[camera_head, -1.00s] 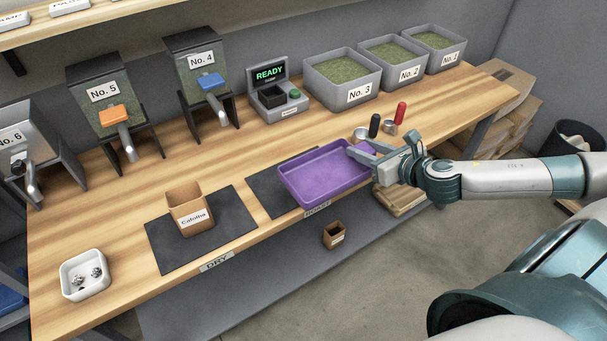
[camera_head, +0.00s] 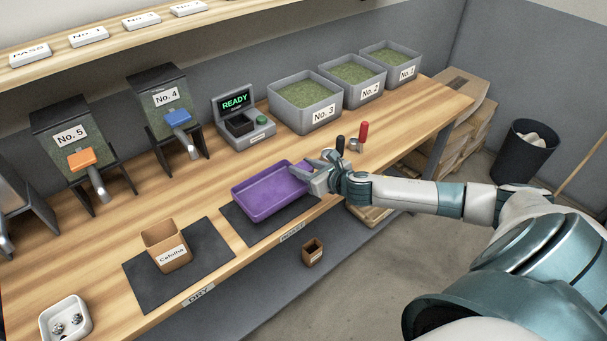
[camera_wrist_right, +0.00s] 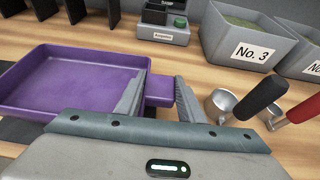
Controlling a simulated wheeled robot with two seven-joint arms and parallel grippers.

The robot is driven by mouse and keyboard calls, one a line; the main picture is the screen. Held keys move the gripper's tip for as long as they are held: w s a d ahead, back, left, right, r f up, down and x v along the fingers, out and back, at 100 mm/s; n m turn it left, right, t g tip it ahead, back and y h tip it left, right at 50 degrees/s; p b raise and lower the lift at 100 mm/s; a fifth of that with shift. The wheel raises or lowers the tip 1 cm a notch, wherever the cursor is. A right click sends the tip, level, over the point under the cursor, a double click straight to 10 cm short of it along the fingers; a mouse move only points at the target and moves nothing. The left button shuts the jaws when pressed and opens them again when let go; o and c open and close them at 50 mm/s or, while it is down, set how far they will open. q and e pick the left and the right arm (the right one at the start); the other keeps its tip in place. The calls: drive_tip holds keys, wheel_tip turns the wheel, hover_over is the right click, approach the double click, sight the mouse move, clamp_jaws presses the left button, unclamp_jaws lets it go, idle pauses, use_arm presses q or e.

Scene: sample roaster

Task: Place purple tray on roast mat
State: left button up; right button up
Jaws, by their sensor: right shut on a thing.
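The purple tray (camera_head: 270,192) is level and empty over the far part of the dark roast mat (camera_head: 242,231), overlapping its back edge. A strip of mat shows along the tray's near side. Whether the tray touches the mat or hangs slightly above it, I cannot tell. My right gripper (camera_head: 312,176) is at the tray's right end. In the right wrist view the tray (camera_wrist_right: 75,78) is at left, and my right gripper (camera_wrist_right: 160,95) is shut on its purple end tab. My left gripper is not in view.
A brown Catimba-like labelled box (camera_head: 165,247) stands on the dry mat (camera_head: 200,265) to the left. Scoops with a red handle (camera_head: 363,132) and a black handle stand just beyond my right gripper. Behind are a READY scale (camera_head: 240,125) and grey bins (camera_head: 310,105). A small box (camera_head: 312,252) sits below.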

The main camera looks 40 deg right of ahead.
drive_tip(key=shift+f, duration=0.15)
wheel_tip(320, 180, down, 3)
drive_tip(key=shift+f+p, duration=0.2)
drive_tip(key=shift+p, duration=0.3)
drive_tip(key=shift+f, duration=0.2)
drive_tip(key=o, duration=1.2)
drive_tip(key=shift+f, duration=0.15)
